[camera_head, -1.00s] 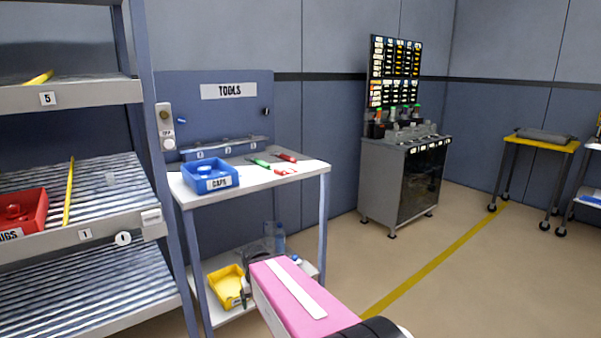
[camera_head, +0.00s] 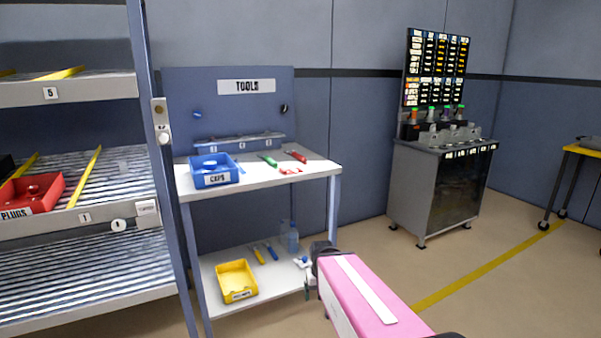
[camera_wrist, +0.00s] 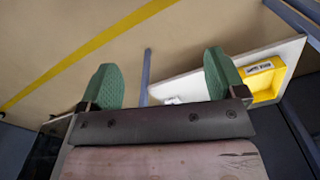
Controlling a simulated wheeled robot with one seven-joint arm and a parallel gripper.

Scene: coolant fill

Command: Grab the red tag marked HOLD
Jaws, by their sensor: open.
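A small flat red-and-white piece (camera_head: 290,171) lies near the front right of the tools table's white top; it looks like the HOLD tag, but its lettering is too small to read. A red-handled tool (camera_head: 296,156) lies just behind it. My gripper (camera_head: 305,276) is beside the lower shelf, well below the tabletop and apart from the tag. In the wrist view its two green fingers (camera_wrist: 161,76) are wide apart with nothing between them. The tag is not visible in the wrist view.
The tools table (camera_head: 258,180) also holds a blue CAPS bin (camera_head: 214,178) and a green tool (camera_head: 268,160). Its lower shelf carries a yellow bin (camera_head: 237,281) and a bottle (camera_head: 293,238).

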